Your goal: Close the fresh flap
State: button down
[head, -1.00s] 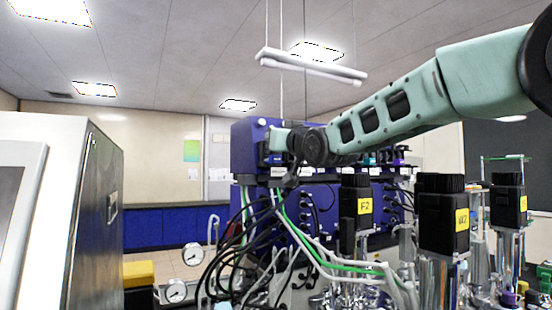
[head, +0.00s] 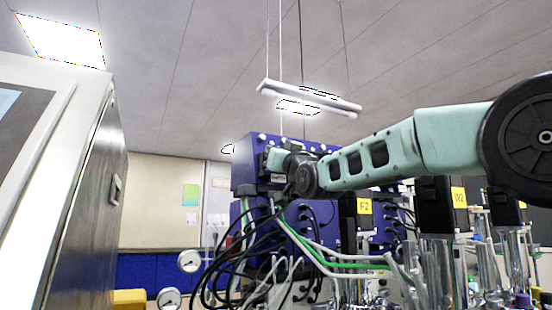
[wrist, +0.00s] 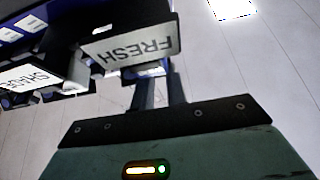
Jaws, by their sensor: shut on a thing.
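The fresh flap (wrist: 105,50), a grey plate with the word FRESH upside down in the wrist view, is at the top centre. My gripper (wrist: 152,76) reaches up to it from below, its two dark fingers close together at the plate's lower edge. It is shut on the flap, though the exact grip is partly hidden behind the plate. In the head view my gripper (head: 273,160) is at the upper left of the blue bioreactor unit (head: 243,147). My own wrist hides most of the contact there.
A second label, SHAGE or similar (wrist: 30,76), is left of the flap. Black, green and white tubes (head: 290,245) hang below the unit. Glass vessels with black tops (head: 435,205) stand at right. A steel-sided cabinet (head: 85,195) stands at left. A lamp (head: 310,97) hangs above.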

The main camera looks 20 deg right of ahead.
dwell(0.3)
jog(key=c, duration=1.4)
grip_release()
jog(key=shift+s, duration=0.1)
jog(key=b+v, duration=0.7)
jog(key=v, duration=1)
